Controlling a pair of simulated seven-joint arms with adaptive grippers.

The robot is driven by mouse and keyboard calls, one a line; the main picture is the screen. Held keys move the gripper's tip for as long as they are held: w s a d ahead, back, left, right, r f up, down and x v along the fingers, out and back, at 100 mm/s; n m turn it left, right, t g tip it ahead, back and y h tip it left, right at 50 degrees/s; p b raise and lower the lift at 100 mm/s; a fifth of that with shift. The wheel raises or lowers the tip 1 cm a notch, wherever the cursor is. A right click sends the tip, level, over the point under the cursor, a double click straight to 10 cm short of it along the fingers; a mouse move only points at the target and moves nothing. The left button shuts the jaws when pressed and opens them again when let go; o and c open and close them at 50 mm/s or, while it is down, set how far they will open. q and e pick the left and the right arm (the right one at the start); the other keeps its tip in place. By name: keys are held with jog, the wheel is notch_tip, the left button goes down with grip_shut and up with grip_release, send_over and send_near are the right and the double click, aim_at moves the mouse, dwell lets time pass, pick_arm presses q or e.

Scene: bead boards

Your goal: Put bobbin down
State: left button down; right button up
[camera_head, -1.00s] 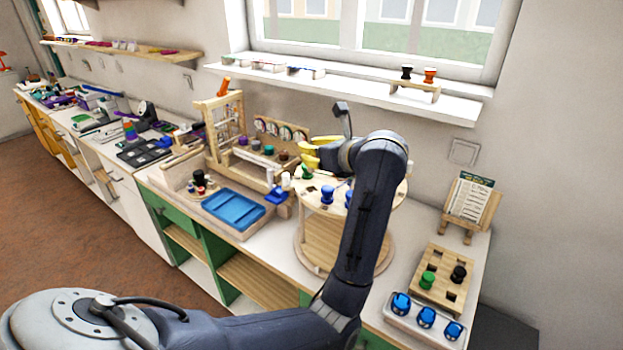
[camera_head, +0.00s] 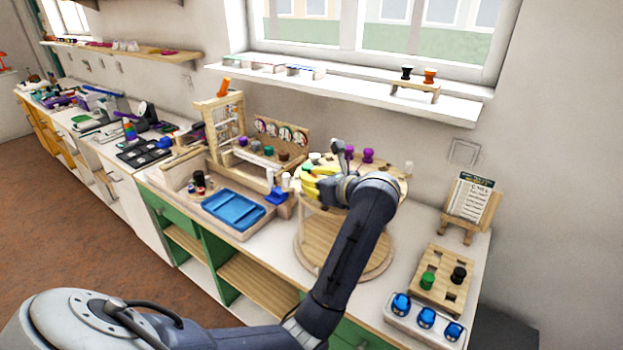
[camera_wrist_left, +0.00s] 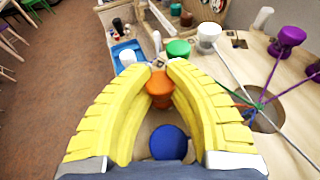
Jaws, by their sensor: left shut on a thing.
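My left gripper (camera_head: 318,182) has yellow ribbed fingers and is low over the upper round wooden disc (camera_wrist_left: 228,70) of a two-level stand. In the left wrist view, the fingers (camera_wrist_left: 166,68) are shut on an orange bobbin (camera_wrist_left: 160,88). Whether its base touches the disc is hidden. A blue bobbin (camera_wrist_left: 168,142) is below and behind it, between the fingers. A green bobbin (camera_wrist_left: 178,48) and a white bobbin (camera_wrist_left: 208,35) stand beyond the fingertips. Purple bobbins (camera_wrist_left: 290,38) stand at the right. My right gripper is not in view.
Coloured threads meet over a round hole (camera_wrist_left: 262,118) in the disc. A blue tray (camera_head: 232,208) is left of the stand. A square-holed board (camera_head: 440,279) with green and black bobbins is at right, behind a rack of blue spools (camera_head: 424,318).

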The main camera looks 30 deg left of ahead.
pick_arm(q)
jog(key=shift+f, duration=0.1)
jog(key=c, duration=1.4)
grip_release()
jog(key=shift+o, duration=0.2)
jog(key=shift+v, duration=2.8)
jog(key=shift+a, duration=0.15)
